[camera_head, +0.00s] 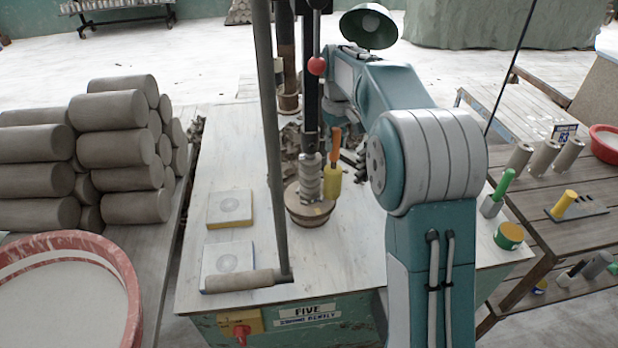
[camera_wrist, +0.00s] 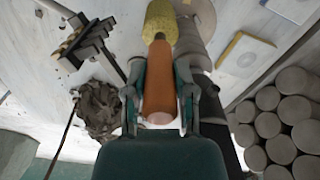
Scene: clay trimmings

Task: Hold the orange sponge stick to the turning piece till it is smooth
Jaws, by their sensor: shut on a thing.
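The orange sponge stick has an orange handle (camera_wrist: 159,85) and a yellow sponge end (camera_wrist: 161,20). My gripper (camera_wrist: 160,95) is shut on the orange handle, one finger on each side. In the head view the stick hangs roughly upright, its yellow sponge (camera_head: 333,186) low at the right side of the grey clay piece (camera_head: 309,181). Sponge and clay look touching or nearly so; I cannot tell which. The clay piece has a ridged surface and stands on a round brown wheel head (camera_head: 309,214), under a dark vertical shaft. In the wrist view the sponge partly hides the clay.
Clay trimmings (camera_wrist: 100,110) lie behind the wheel. Two square pads (camera_head: 230,208) and a long lever (camera_head: 277,180) are to its left. Clay cylinders (camera_head: 115,140) are stacked further left, by a red-rimmed basin (camera_head: 125,280). A tool bench (camera_head: 560,240) stands right.

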